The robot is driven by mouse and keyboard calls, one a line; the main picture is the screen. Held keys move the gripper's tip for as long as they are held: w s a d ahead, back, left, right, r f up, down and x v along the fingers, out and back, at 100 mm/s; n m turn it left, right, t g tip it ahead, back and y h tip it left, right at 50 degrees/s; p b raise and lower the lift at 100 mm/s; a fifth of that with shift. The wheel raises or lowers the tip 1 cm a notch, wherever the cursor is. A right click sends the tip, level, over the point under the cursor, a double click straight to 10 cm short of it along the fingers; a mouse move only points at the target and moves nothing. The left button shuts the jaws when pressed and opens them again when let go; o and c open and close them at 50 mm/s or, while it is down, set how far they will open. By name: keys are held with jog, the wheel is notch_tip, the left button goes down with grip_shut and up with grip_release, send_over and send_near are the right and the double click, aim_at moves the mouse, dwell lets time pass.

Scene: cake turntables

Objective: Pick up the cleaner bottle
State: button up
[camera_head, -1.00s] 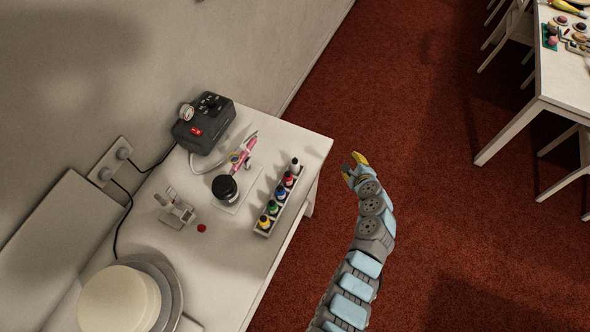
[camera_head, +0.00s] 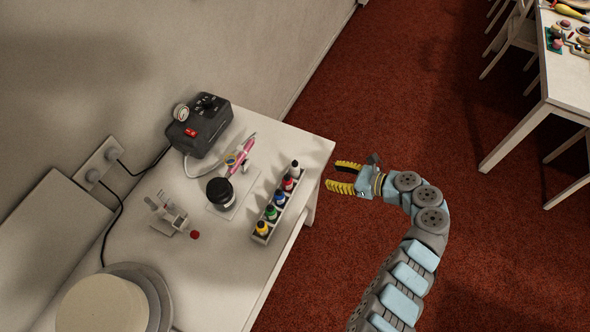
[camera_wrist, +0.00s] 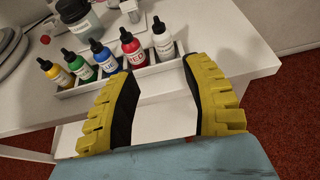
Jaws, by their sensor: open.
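A white bottle with a dark dropper cap (camera_wrist: 163,41) stands upright at the right end of a white rack in the wrist view. It also shows at the rack's far end in the head view (camera_head: 294,169). Its label is too small to read, so I cannot confirm it is the cleaner bottle. My gripper (camera_head: 337,177) is open and empty, just off the table's right edge, pointing left toward the rack. In the wrist view the yellow fingers (camera_wrist: 158,67) are spread, with the white bottle beyond the gap, apart from them.
Red (camera_wrist: 132,50), blue, green and yellow bottles stand beside it in the rack (camera_head: 262,239). A dark jar (camera_head: 220,191), pink airbrush (camera_head: 240,155), black compressor (camera_head: 199,127) and cake turntable (camera_head: 157,294) share the table (camera_head: 225,275). Red carpet lies open on the right.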

aim_at(299, 168)
jog(key=b+x, duration=0.1)
jog(key=x, duration=0.8)
jog(key=shift+w+a+f, duration=0.15)
jog(key=shift+a+f, duration=0.05)
jog(key=shift+a, duration=0.05)
jog(key=shift+f+b+x, duration=0.15)
jog(key=shift+b+x, duration=0.25)
jog(key=shift+x, duration=0.9)
jog(key=shift+f+b+x, duration=0.2)
jog(key=shift+b+x, duration=0.2)
jog(key=shift+x, duration=0.95)
jog(key=shift+d+r, duration=0.1)
jog(key=shift+d, duration=0.1)
jog(key=c, duration=0.6)
